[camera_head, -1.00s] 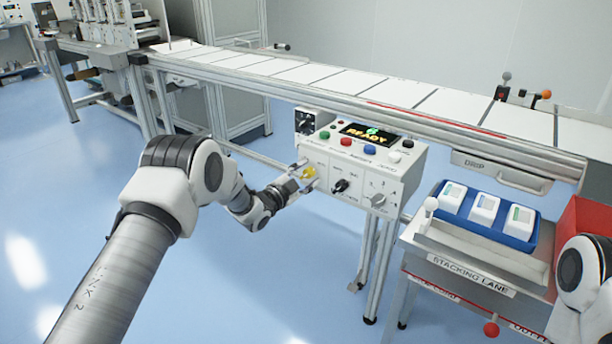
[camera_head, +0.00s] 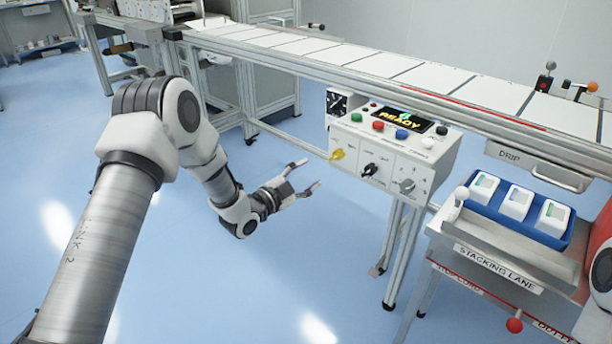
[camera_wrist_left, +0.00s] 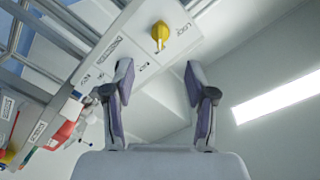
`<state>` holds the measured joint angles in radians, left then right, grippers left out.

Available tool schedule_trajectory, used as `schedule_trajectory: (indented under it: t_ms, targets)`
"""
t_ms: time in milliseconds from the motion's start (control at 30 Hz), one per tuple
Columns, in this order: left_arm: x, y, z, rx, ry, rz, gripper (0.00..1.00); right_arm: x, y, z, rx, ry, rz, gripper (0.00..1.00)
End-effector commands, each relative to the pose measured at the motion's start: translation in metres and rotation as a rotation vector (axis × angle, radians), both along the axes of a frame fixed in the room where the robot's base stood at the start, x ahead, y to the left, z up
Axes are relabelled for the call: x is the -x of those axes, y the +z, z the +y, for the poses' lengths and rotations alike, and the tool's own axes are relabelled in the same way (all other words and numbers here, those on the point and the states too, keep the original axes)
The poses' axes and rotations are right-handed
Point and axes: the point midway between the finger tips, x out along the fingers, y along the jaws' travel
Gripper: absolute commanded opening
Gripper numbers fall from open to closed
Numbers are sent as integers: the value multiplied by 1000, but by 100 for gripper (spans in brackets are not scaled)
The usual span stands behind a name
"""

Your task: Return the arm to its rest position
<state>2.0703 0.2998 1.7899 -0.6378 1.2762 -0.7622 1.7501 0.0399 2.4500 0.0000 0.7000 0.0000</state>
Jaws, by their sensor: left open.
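My left gripper (camera_head: 306,176) is open and empty, held in the air to the left of the control box (camera_head: 412,150) and apart from it. In the left wrist view the two fingers (camera_wrist_left: 158,85) are spread with nothing between them. A yellow knob (camera_head: 337,154) sits on the front face of the box; it also shows beyond the fingers in the wrist view (camera_wrist_left: 160,34). The box's display (camera_head: 400,121) reads READY. Part of my right arm shows at the right edge, but its gripper is not in view.
The conveyor (camera_head: 372,66) with white sheets runs behind the box. A stacking lane cart (camera_head: 500,262) with a blue tray (camera_head: 484,208) of several white packs stands at right. A drip drawer (camera_head: 541,178) hangs under the conveyor. The blue floor (camera_head: 270,270) below my left arm is clear.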

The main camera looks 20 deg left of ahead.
Motion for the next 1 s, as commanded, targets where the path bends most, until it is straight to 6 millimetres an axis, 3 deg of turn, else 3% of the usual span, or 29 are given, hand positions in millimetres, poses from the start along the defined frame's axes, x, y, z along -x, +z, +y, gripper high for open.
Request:
schedule_trajectory:
  t_ms: [400, 467, 567, 667, 800, 900, 1000]
  targets:
    - [0, -4, 0, 0, 0, 6, 56, 0, 0, 0, 0, 0, 0, 40]
    - [3, -16, -4, -4, -7, 26, 56, 0, 0, 0, 0, 0, 0, 40]
    - [21, -60, -24, -12, -39, 110, 56, 0, 0, 0, 0, 0, 0, 40]
    - [66, -126, -46, -6, -37, 296, 56, 0, 0, 0, 0, 0, 0, 40]
    - [157, -215, -59, 57, 53, 673, 56, 0, 0, 0, 0, 0, 0, 40]
    - [230, -258, -59, 111, 166, 939, 56, 0, 0, 0, 0, 0, 0, 40]
    - [296, -281, -53, 159, 301, 1161, 56, 0, 0, 0, 0, 0, 0, 40]
